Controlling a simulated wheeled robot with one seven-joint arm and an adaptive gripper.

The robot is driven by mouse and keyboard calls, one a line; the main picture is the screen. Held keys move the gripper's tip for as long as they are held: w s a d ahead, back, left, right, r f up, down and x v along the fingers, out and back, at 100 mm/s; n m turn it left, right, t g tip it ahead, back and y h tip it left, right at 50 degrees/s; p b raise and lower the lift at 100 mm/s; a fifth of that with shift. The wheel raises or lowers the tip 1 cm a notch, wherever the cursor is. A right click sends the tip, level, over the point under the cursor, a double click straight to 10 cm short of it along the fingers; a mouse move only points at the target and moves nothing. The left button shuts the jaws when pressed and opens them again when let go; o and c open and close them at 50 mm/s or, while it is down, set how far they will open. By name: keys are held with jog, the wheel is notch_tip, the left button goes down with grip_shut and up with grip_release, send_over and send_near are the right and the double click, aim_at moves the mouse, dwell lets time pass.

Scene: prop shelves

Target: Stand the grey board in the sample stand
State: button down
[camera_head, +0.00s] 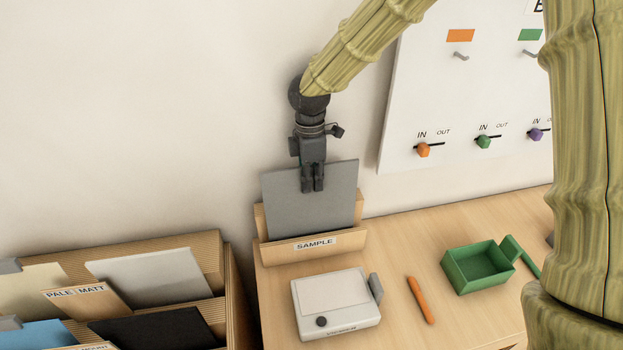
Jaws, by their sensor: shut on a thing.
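The grey board (285,205) stands nearly upright at the sample stand (326,254), a wooden holder with a white "SAMPLE" label on its front. The board's lower part is behind the stand's front piece, with wood showing behind it on both sides. I cannot see whether its bottom edge touches the stand's base. My gripper (312,186) points down and is shut on the board's upper edge, near the middle.
A white device (337,303), an orange stick (420,300) and a green open box (474,270) lie on the wooden table (395,250). A divided wooden rack (215,259) with several boards stands at lower left. A white panel (450,100) hangs behind.

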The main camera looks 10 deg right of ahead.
jog(key=c, duration=1.5)
grip_release()
jog(key=shift+r, duration=0.1)
notch_tip(320, 180, up, 12)
jog(key=w, duration=0.1)
